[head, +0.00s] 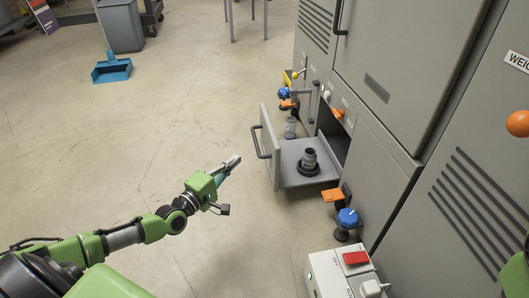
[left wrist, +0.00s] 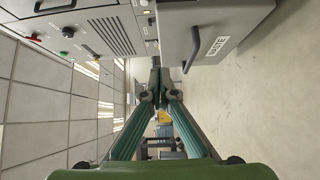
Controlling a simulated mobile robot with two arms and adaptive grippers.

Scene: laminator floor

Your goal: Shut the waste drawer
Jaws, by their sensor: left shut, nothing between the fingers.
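The waste drawer (head: 266,147) stands pulled out from the grey cabinet in the head view, its handle on the outer front panel. In the left wrist view the drawer front (left wrist: 225,28) shows a WASTE label and a dark handle. My left gripper (head: 232,162) is shut and empty, left of the drawer front and apart from it in the head view. In the left wrist view its fingertips (left wrist: 156,65) meet close to the handle; contact cannot be told. My right gripper is not in view.
The grey cabinet (head: 390,60) fills the right side, with blue and orange valves (head: 347,218) beside the drawer. A white switch box (head: 335,272) stands near front. A blue dustpan (head: 112,70) and a grey bin (head: 121,25) are far left. The floor left of the drawer is clear.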

